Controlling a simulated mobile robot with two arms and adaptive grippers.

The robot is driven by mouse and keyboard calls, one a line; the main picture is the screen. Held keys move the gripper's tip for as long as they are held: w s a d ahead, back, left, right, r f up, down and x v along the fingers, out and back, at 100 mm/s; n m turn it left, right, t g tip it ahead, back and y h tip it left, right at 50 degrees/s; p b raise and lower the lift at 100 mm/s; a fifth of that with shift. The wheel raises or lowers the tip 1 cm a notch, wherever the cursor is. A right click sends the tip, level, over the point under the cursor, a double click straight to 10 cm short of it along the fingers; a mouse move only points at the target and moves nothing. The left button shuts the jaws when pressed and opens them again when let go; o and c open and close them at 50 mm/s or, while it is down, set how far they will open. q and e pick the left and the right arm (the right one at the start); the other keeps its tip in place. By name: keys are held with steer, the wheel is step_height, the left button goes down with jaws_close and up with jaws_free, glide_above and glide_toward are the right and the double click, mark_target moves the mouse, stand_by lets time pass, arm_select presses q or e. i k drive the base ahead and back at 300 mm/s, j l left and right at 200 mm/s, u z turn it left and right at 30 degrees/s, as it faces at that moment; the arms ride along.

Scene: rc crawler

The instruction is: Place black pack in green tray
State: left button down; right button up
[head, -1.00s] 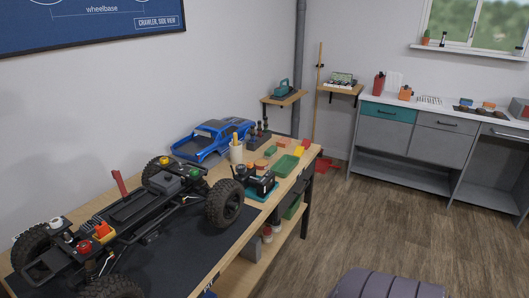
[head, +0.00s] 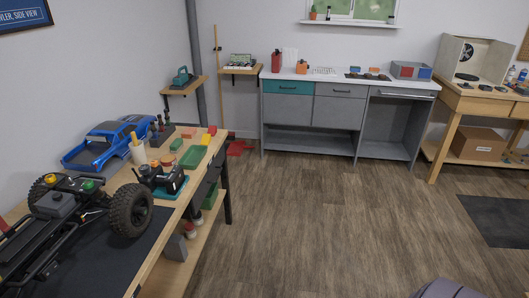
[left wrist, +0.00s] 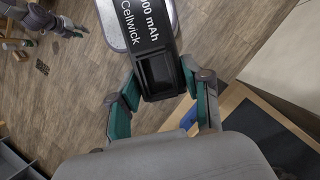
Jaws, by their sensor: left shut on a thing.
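The black pack (left wrist: 158,60), with white lettering, is between the teal fingers of my left gripper (left wrist: 160,88) in the left wrist view. The fingers are shut on its sides, and it is off any surface that I can see. A green tray (head: 193,157) lies on the workbench near its far right end in the head view. It looks empty, and the pack is not seen near it. My right gripper (left wrist: 62,26) seems to show small at the top left of the left wrist view. I cannot tell its finger state.
The workbench (head: 165,258) also holds the crawler chassis (head: 62,215), a blue truck body (head: 100,145), a black device on a teal base (head: 163,182), a tool holder and small orange blocks beside the tray. Grey cabinets (head: 335,115) stand behind.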

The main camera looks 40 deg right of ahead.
mark_target(194, 159)
steer(key=i+l+z, duration=0.45)
steer(key=i+z, duration=0.6)
steer(key=i, duration=1.75)
steer(key=i+u, duration=0.2)
steer(key=u, duration=0.15)
steer(key=i+l+u, duration=0.15)
steer(key=u, duration=0.2)
